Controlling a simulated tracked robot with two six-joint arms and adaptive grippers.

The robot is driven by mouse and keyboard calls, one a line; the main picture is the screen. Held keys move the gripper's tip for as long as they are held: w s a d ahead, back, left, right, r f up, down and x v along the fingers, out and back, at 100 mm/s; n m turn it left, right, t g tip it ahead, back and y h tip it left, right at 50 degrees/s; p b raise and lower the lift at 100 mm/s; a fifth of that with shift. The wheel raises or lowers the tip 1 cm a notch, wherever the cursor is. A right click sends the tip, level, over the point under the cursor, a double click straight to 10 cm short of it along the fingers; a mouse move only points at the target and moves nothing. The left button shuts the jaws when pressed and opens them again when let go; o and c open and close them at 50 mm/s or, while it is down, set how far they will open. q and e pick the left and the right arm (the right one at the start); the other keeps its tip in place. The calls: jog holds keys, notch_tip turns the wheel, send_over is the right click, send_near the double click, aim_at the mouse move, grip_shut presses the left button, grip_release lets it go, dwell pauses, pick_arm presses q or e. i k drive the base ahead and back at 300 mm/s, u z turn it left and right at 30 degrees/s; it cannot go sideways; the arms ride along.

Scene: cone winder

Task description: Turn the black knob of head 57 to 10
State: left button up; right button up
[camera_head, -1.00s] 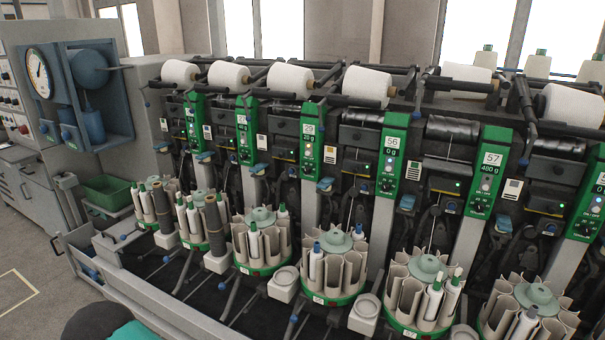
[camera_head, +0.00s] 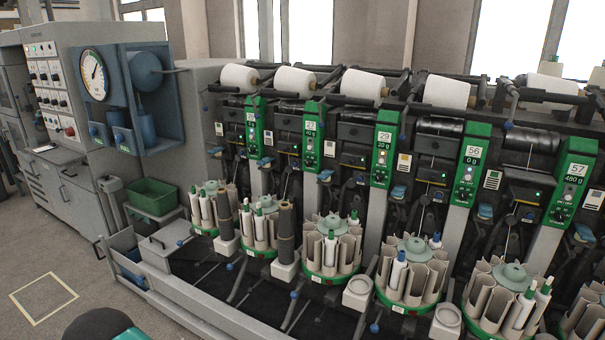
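Head 57 is the green panel (camera_head: 576,172) at the right of the view, with a white "57" label and a display that reads 480 g. Its black knob (camera_head: 560,214) sits low on the panel, below a small marking that looks like ON/OFF. The knob is too small to tell which way it points. Neither of my grippers is in view. A dark rounded shape and a teal part at the bottom left edge appear to be mine.
Head 56 (camera_head: 470,155), reading 0 g, stands left of head 57, and head 29 (camera_head: 383,150) is further left. Round bobbin magazines (camera_head: 412,262) jut out below the heads. A grey cabinet (camera_head: 70,200) and green bin (camera_head: 152,200) stand left. Open floor lies front left.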

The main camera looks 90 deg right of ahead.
aim_at(561, 217)
jog(key=u, duration=0.2)
jog(key=i, duration=1)
jog(key=z, duration=2.55)
jog(key=i, duration=0.15)
jog(key=z, duration=2.05)
jog(key=k, duration=0.55)
jog(key=z, duration=0.25)
jog(key=i, duration=1.6)
jog(key=u, duration=0.35)
